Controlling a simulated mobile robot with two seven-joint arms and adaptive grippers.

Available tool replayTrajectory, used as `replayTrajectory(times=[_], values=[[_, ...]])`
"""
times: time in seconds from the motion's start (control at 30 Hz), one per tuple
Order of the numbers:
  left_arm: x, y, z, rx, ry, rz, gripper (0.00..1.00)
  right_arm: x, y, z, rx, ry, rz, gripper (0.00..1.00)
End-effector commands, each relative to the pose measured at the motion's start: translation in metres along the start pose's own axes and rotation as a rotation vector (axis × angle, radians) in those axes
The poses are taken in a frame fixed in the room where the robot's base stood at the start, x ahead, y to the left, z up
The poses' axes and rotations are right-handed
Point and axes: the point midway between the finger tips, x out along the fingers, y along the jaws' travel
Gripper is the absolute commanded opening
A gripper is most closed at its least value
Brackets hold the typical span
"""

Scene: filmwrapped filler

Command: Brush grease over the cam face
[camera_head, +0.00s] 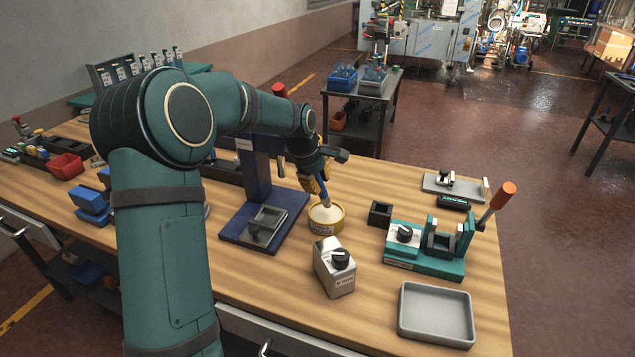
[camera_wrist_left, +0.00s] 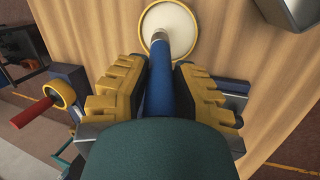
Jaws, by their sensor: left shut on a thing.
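My left gripper (camera_head: 318,182) is shut on the blue handle of a brush (camera_head: 323,192), which points down. The handle also shows between the yellow-padded fingers in the left wrist view (camera_wrist_left: 158,92). The brush's lower end is at a round yellow tin (camera_head: 325,228) of pale grease, also seen in the left wrist view (camera_wrist_left: 145,42). The bristles are hidden, and I cannot tell how deep they reach. A teal fixture (camera_head: 428,266) with two uprights, a dark part between them and an orange-tipped lever stands at the right. I cannot make out the cam face. My right gripper is not in view.
A blue press-like stand (camera_head: 262,190) is left of the tin. A grey box with a black knob (camera_head: 335,278) stands in front of it. A small dark open block (camera_head: 380,213) lies between tin and fixture. A grey tray (camera_head: 436,313) is at the front right.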

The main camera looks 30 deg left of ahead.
Motion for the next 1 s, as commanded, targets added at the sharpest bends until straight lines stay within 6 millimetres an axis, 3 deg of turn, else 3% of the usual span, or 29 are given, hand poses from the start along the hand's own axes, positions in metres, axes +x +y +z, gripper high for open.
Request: replayTrajectory(times=[0.5,1.0], values=[[-0.038,0.013,0.003,0.0,0.001,0.002,0.0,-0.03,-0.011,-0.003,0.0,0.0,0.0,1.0],[-0.038,0.013,0.003,0.0,0.001,0.001,0.0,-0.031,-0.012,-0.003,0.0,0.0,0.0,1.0]])
